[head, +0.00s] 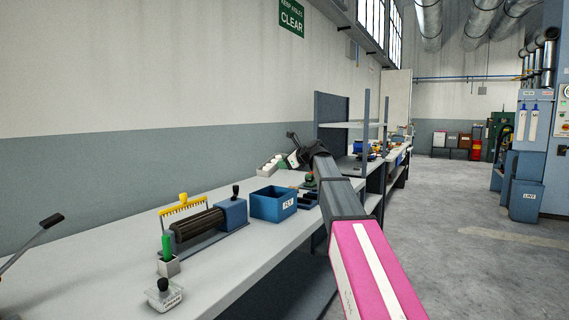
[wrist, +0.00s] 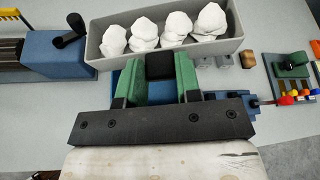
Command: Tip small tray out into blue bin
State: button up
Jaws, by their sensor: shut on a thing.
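My gripper (head: 293,159) is shut on the black grip block of the small grey tray (wrist: 228,46); its green fingers (wrist: 160,66) close on either side of the block in the wrist view. The tray looks about level and holds several white lumps (wrist: 161,30). In the head view the tray (head: 264,172) shows just above and behind the blue bin (head: 273,206), which has a white label. The bin is largely hidden under my gripper and the tray in the wrist view. I cannot tell what is inside it.
A roller device with a blue housing (head: 233,212) and crank stands left of the bin. A green-handled tool (head: 167,250) and a labelled black-knobbed item (head: 163,293) stand nearer. Small weights and coloured parts lie right of the tray in the wrist view. A shelf unit (head: 345,124) stands beyond.

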aim_at(277, 169)
jog(key=n+t, duration=0.1)
jog(key=n, duration=0.1)
jog(key=s+f+n+t, duration=0.1)
jog(key=n+t, duration=0.1)
jog(key=s+a+f+n+t+h, duration=0.1)
jog(key=n, duration=0.2)
jog(key=shift+a, duration=0.1)
jog(key=n+t, duration=0.1)
jog(key=n, duration=0.1)
jog(key=f+n+t, duration=0.1)
jog(key=shift+n+y, duration=0.3)
jog(key=shift+n, duration=0.1)
jog(key=shift+f+n+t+y, duration=0.2)
jog(key=shift+f+n+y, duration=0.1)
jog(key=shift+n, duration=0.5)
jog(key=shift+f+n+t+y, duration=0.2)
jog(key=shift+f+n, duration=0.05)
jog(key=shift+n, duration=0.55)
